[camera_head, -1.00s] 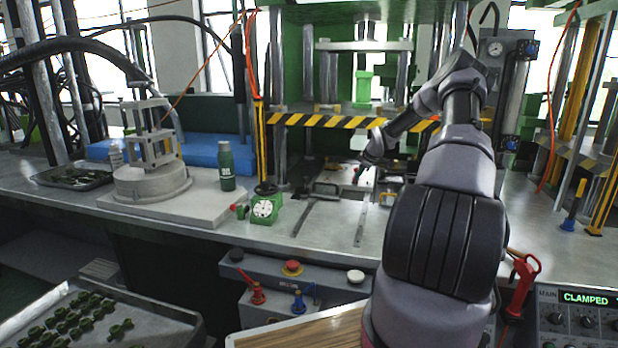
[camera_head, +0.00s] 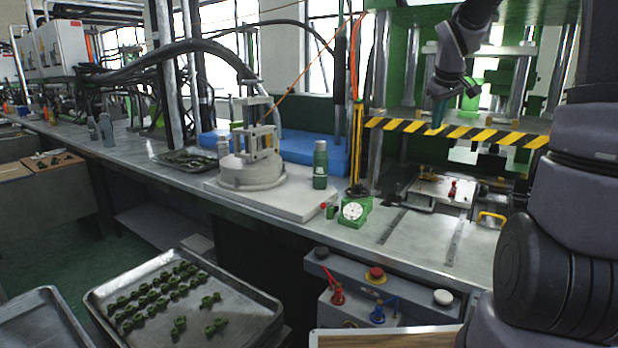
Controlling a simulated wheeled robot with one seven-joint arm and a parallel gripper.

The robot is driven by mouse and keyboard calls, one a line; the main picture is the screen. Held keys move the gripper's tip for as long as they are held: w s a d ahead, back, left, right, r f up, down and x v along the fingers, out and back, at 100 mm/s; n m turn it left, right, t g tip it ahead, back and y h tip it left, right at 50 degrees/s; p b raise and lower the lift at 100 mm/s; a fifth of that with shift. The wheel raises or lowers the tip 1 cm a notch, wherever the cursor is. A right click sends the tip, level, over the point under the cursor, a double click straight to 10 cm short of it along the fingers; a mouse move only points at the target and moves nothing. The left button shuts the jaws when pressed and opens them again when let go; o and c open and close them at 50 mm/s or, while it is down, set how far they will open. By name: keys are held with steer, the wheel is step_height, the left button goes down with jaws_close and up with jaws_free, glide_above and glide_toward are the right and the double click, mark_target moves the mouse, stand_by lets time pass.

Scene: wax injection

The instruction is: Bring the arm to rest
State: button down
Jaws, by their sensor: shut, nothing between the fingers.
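My arm (camera_head: 555,250) rises along the right edge of the view, and its upper part is cut off by the frame. Its end hangs down from the top in front of the green press.
The press bed (camera_head: 440,192) holds a metal mold with a red knob. A green dial gauge (camera_head: 354,211), a green bottle (camera_head: 320,165) and a clamp fixture (camera_head: 250,170) stand on the bench. A tray (camera_head: 255,307) of green parts sits lower left. The floor at left is clear.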

steer(key=s+a+r+m+y, duration=0.1)
steer(key=s+a+m, duration=0.1)
steer(key=s, duration=0.7)
steer(key=s+a+r+m+t+y, duration=0.1)
steer(key=s+a+r+m, duration=0.1)
steer(key=s, duration=0.7)
steer(key=s+a+r+m+y, duration=0.1)
steer(key=s+a+r+m, duration=0.1)
steer(key=s+a, duration=0.4)
steer(key=s+m, duration=0.1)
steer(key=s, duration=0.2)
steer(key=shift+s+r+m+y, duration=0.15)
steer(key=shift+s+m+y, duration=0.15)
steer(key=shift+t, duration=0.3)
